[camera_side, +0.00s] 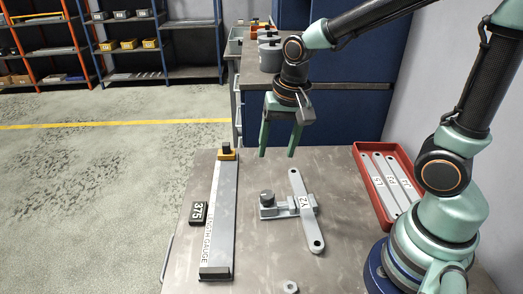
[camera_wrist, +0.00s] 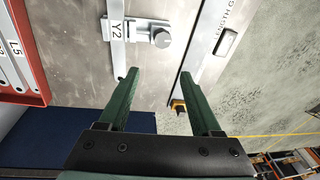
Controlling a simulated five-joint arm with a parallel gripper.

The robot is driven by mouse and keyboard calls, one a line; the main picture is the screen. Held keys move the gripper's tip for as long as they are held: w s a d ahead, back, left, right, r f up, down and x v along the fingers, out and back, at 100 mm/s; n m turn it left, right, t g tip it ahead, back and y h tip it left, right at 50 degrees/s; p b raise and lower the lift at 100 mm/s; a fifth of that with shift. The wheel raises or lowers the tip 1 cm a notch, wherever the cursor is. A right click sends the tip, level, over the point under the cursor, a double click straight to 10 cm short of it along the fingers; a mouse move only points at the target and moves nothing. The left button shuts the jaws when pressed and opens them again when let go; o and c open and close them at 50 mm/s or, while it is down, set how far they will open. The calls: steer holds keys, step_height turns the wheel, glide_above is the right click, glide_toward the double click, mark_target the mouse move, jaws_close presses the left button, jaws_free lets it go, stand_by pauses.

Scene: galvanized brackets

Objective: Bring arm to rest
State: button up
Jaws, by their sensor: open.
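My gripper (camera_side: 279,153) points down above the far part of the grey table (camera_side: 270,265), its two green fingers spread apart with nothing between them. It also shows open and empty in the wrist view (camera_wrist: 160,88). A grey bracket bar labelled Y2 (camera_side: 304,212) lies across a small metal fixture with a knob (camera_side: 267,199) on the table. In the side view the gripper is beyond these and apart from them. In the wrist view the Y2 bar (camera_wrist: 117,55) and the fixture (camera_wrist: 150,32) lie ahead of the fingers.
A long length gauge (camera_side: 220,215) lies at the table's left, beside a black 375 tag (camera_side: 198,213). A red tray (camera_side: 363,166) with several labelled bars is at the right. A loose nut (camera_side: 290,287) lies at the front. A bench with grey canisters (camera_side: 270,57) stands behind.

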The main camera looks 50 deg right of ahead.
steer(key=s+d+r+n+t, duration=0.3)
steer(key=s+r+n, duration=0.1)
steer(key=r+n, duration=0.3)
steer(key=shift+s+r+n+t, duration=0.3)
steer(key=shift+s+r+n, duration=0.1)
steer(key=shift+r, duration=0.1)
stand_by(0.4)
